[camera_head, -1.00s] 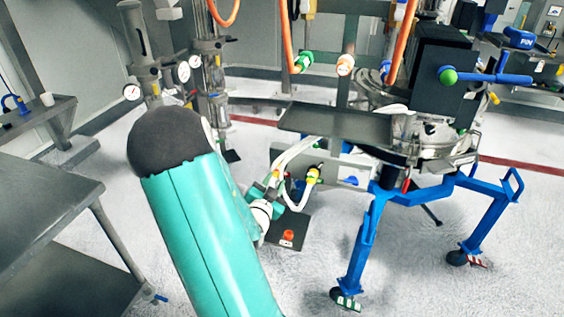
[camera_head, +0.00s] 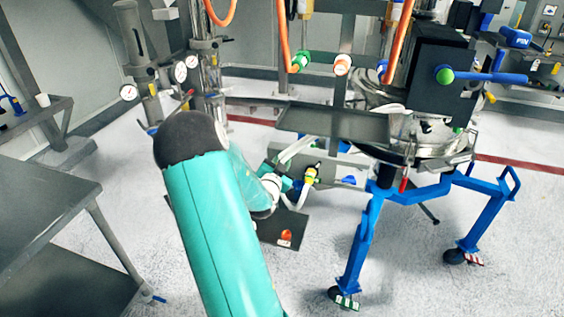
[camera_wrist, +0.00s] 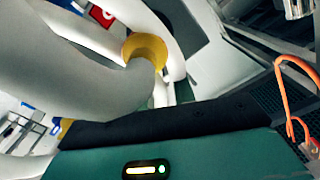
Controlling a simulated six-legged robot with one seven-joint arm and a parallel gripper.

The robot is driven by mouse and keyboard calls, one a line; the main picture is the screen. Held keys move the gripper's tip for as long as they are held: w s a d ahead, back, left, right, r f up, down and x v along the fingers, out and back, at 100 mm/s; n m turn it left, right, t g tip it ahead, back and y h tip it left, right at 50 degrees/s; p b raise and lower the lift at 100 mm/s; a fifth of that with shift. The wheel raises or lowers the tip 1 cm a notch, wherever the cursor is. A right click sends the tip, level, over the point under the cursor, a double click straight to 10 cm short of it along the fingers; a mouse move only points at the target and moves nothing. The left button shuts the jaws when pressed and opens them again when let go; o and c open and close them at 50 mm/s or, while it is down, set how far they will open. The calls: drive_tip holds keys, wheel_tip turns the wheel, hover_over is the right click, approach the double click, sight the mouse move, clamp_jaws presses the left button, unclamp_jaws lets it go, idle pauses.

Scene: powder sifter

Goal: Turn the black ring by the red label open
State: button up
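A red label with a white mark (camera_wrist: 102,15) shows at the top of the wrist view. I cannot clearly make out a black ring beside it. White curved tubes (camera_wrist: 75,90) with a yellow collar (camera_wrist: 146,52) fill much of that view. In the head view, white hoses (camera_head: 297,150) and a yellow fitting with dark parts (camera_head: 312,173) sit below the grey tray. My gripper (camera_head: 292,186) is at the end of my teal arm, close to these hoses and mostly hidden. I cannot see its fingertips clearly or tell whether it touches anything.
The sifter (camera_head: 440,125) on its blue frame (camera_head: 366,225) stands at the right. A grey tray (camera_head: 335,122) overhangs the hoses. A dark plate with an orange-red part (camera_head: 285,237) lies below. Metal tables (camera_head: 45,205) stand at the left. Open floor lies in front.

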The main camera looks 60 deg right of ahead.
sight(273, 153)
clamp_jaws()
drive_tip(key=shift+w+n, duration=0.15)
drive_tip(key=shift+n, duration=0.15)
drive_tip(key=n, duration=0.1)
drive_tip(key=w+n, duration=0.1)
drive_tip(key=shift+a+r+n, duration=0.15)
drive_tip(key=shift+r+n, duration=0.05)
drive_tip(key=shift+n, duration=0.1)
drive_tip(key=n, duration=0.1)
drive_tip(key=w+n, duration=0.1)
drive_tip(key=n, duration=0.1)
drive_tip(key=shift+w+a+n, duration=0.1)
drive_tip(key=shift+w+n, duration=0.1)
drive_tip(key=shift+n, duration=0.1)
drive_tip(key=shift+w+a+f+n, duration=0.1)
drive_tip(key=shift+w+n, duration=0.2)
drive_tip(key=shift+n, duration=0.55)
drive_tip(key=shift+w+f+n, duration=0.1)
drive_tip(key=shift+w+n, duration=0.2)
drive_tip(key=shift+n, duration=0.6)
drive_tip(key=shift+w+a+f+n, duration=0.1)
drive_tip(key=shift+w+n, duration=0.2)
drive_tip(key=shift+n, duration=0.55)
drive_tip(key=shift+o, duration=1.1)
unclamp_jaws()
